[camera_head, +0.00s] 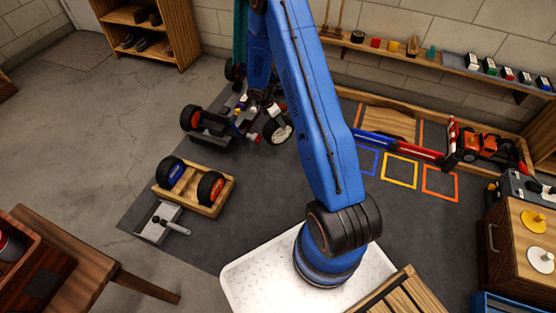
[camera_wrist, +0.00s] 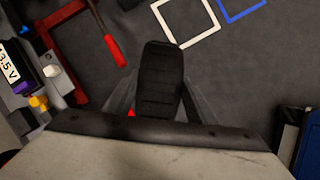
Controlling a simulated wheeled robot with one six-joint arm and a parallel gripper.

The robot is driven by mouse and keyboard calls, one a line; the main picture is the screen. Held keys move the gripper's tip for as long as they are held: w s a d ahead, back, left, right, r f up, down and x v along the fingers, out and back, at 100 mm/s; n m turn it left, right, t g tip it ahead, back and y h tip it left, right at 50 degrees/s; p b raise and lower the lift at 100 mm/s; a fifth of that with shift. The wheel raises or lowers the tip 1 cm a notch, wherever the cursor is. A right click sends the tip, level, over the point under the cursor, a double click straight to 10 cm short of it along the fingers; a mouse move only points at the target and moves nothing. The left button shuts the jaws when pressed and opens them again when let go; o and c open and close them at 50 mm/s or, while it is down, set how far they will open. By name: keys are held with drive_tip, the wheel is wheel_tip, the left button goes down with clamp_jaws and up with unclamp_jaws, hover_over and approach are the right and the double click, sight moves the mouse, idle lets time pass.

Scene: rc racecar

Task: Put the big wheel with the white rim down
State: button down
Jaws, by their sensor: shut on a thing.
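The big wheel with the white rim (camera_head: 279,131) hangs at the end of my arm, beside the car. My gripper (camera_wrist: 160,96) is shut on it, with a finger on each side of the black tyre (camera_wrist: 161,68). The wrist view shows the tread edge-on, so the rim is hidden there. In the head view my arm partly covers the gripper. A white square outline (camera_wrist: 187,22) lies on the floor mat beyond the wheel, with a blue outline (camera_wrist: 242,6) to its right. I cannot tell the wheel's height above the mat.
The car (camera_head: 212,127) stands left of the wheel; its battery (camera_wrist: 12,65) shows at the wrist view's left. A red-handled tool (camera_wrist: 110,45) is close by. A wooden tray (camera_head: 205,206) holds two wheels. Yellow (camera_head: 400,185) and orange (camera_head: 440,199) outlines lie right of my arm.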

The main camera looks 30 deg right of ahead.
sight(278, 140)
drive_tip(key=n, duration=0.1)
drive_tip(key=n+t, duration=0.1)
drive_tip(key=f+n, duration=0.1)
drive_tip(key=shift+s+a+n, duration=0.15)
drive_tip(key=shift+s+n, duration=0.2)
drive_tip(key=shift+n, duration=0.05)
drive_tip(key=shift+s+a+f+n+t+y, duration=0.2)
drive_tip(key=shift+s+f+n+t, duration=0.1)
drive_tip(key=shift+n, duration=0.35)
drive_tip(key=shift+s+a+f+n+t+y, duration=0.15)
drive_tip(key=shift+s+a+n+t, duration=0.15)
drive_tip(key=shift+n, duration=0.3)
drive_tip(key=shift+s+a+f+n+t+y, duration=0.15)
drive_tip(key=shift+s+f+n+t, duration=0.15)
drive_tip(key=shift+n, duration=0.35)
drive_tip(key=shift+w+f, duration=0.1)
drive_tip(key=shift+f, duration=4.75)
drive_tip(key=c, duration=0.8)
unclamp_jaws()
drive_tip(key=shift+f, duration=0.1)
